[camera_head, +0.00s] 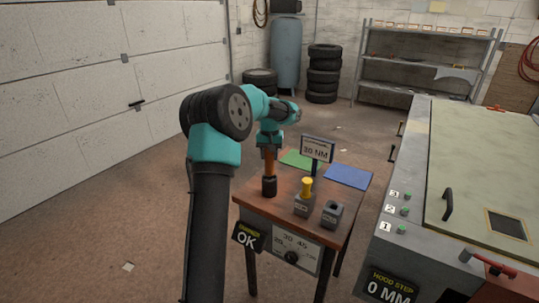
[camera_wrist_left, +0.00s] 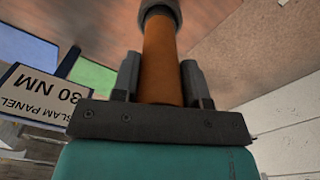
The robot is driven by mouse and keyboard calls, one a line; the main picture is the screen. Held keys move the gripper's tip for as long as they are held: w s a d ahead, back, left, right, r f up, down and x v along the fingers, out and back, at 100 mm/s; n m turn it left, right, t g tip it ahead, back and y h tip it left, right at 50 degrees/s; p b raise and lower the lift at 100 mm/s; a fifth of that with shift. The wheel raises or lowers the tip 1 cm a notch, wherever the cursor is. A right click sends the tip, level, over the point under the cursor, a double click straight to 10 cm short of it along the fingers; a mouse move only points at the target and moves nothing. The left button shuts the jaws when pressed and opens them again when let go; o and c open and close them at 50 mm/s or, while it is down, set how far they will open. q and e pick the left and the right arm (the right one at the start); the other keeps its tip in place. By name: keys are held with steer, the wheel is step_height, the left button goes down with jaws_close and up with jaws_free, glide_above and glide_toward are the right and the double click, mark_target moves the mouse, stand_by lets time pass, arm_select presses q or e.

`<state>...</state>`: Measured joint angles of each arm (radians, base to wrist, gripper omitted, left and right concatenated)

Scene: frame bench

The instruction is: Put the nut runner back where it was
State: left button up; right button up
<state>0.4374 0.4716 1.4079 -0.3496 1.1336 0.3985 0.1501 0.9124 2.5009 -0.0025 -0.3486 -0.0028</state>
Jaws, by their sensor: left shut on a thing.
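The nut runner (camera_head: 269,183) has an orange body and a dark lower end. It is upright over the left part of the small wooden bench (camera_head: 257,201); I cannot tell whether its lower end touches the top. My left gripper (camera_head: 269,150) comes down from above and is shut around the orange body. In the left wrist view the orange body (camera_wrist_left: 161,60) sits between the two dark fingers of my left gripper (camera_wrist_left: 160,80). On the bench stand a grey block with a yellow-topped piece (camera_head: 307,187) and a grey block with an open hole (camera_head: 332,214). My right gripper is not in view.
A "30 NM" sign (camera_head: 317,149) stands behind the blocks. A green mat (camera_head: 296,159) and a blue mat (camera_head: 348,175) lie at the back. The bench front has an "OK" display (camera_head: 247,237) and a dial (camera_head: 291,257). A large machine (camera_head: 480,180) with numbered buttons stands at right.

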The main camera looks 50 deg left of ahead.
arm_select(q)
steer(key=o, duration=1)
steer(key=shift+f, duration=0.1)
step_height(320, 180, up, 12)
steer(key=shift+r, duration=0.15)
stand_by(0.7)
